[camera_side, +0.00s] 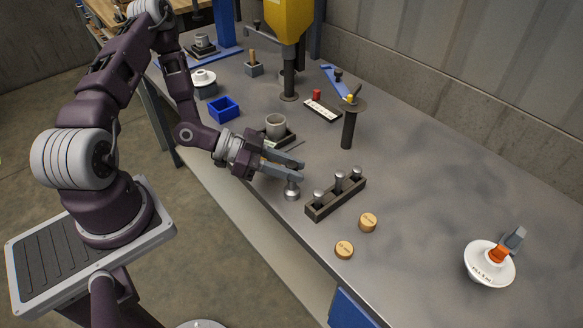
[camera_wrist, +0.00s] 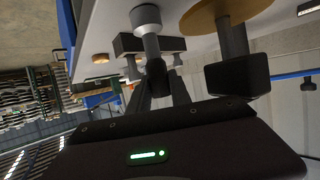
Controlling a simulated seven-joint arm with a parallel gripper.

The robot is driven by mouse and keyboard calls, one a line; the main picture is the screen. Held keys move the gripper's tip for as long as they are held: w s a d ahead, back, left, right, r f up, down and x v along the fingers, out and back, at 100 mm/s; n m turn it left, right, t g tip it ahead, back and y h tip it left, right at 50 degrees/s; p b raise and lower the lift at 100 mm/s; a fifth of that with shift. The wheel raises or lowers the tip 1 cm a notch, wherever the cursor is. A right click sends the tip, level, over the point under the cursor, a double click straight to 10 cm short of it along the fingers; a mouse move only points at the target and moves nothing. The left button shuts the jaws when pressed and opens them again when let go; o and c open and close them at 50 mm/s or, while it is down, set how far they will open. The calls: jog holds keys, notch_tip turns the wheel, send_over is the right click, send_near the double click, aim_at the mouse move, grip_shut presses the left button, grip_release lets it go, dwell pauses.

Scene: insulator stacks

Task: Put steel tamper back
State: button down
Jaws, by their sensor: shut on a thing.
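My gripper (camera_side: 299,174) is low over the near edge of the bench, shut on the steel tamper (camera_side: 292,192). The tamper's silver foot shows just under the fingers; I cannot tell whether it touches the bench. In the wrist view the tamper (camera_wrist: 147,22) has a pale metal end, a grey shank and a dark end between the fingers (camera_wrist: 157,85). A dark rack (camera_side: 336,200) stands just right of the gripper, apart from it.
Two wooden discs (camera_side: 368,222) (camera_side: 344,249) lie right of the rack. A black post with a brass-coloured top (camera_side: 348,125) stands behind it. A grey cup (camera_side: 276,126) on a dark base is behind the gripper. A white insulator (camera_side: 489,264) stands far right, with clear bench before it.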

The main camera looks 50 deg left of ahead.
jog(key=shift+f, duration=0.15)
jog(key=c, duration=1.2)
grip_release()
